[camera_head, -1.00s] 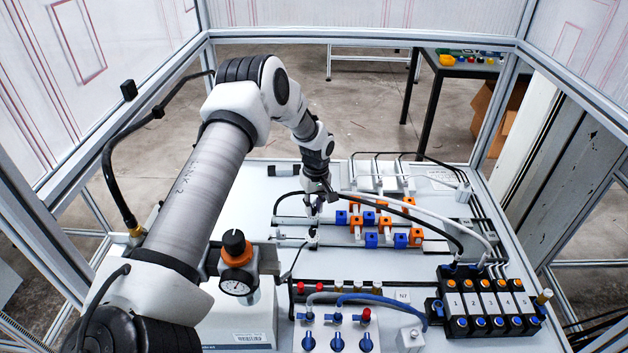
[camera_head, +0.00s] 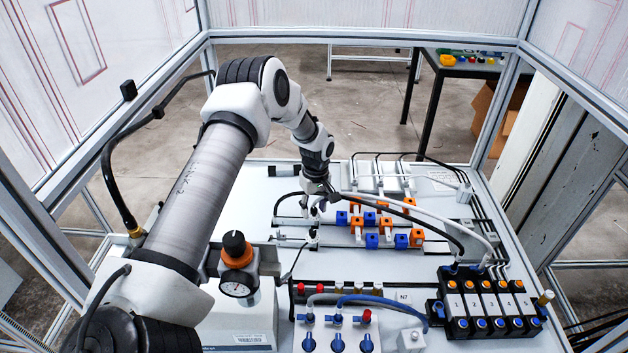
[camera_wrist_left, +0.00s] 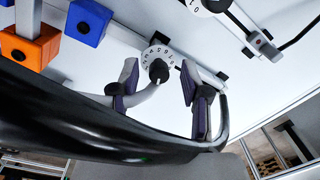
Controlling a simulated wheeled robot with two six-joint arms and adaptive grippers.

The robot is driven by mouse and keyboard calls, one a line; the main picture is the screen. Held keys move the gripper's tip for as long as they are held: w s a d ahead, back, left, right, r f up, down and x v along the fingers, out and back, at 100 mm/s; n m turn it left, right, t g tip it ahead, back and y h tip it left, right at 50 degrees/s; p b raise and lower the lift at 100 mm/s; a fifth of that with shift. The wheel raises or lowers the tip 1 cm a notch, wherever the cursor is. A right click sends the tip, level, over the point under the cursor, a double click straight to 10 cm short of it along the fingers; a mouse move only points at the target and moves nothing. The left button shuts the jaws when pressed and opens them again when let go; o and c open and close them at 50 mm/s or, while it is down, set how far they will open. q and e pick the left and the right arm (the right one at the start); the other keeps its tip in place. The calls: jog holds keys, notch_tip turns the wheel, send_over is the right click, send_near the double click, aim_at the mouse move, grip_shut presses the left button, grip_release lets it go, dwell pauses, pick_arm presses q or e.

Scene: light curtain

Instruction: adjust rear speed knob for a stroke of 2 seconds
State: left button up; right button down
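In the left wrist view a white numbered dial with a black centre (camera_wrist_left: 157,60) lies between the fingers of my left gripper (camera_wrist_left: 159,72). The fingers are spread to either side of it, and I cannot tell whether they touch it. A second white dial (camera_wrist_left: 212,5) is cut off at the top edge. In the head view my left gripper (camera_head: 317,205) points down over the slim actuators left of the orange and blue blocks, and hides the dials there. I cannot tell from the wrist view alone which dial is the rear one. My right gripper is not in view.
Orange and blue blocks (camera_head: 372,240) stand right of my gripper. A thick black hose (camera_wrist_left: 90,125) crosses the wrist view close to the fingers. A pressure gauge (camera_head: 236,287), blue valves (camera_head: 337,343) and a numbered valve block (camera_head: 487,305) are nearer.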

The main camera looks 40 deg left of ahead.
aim_at(315, 208)
pick_arm(q)
notch_tip(315, 208, up, 12)
jog(key=shift+w, duration=0.3)
jog(key=shift+d, duration=0.1)
dwell(0.4)
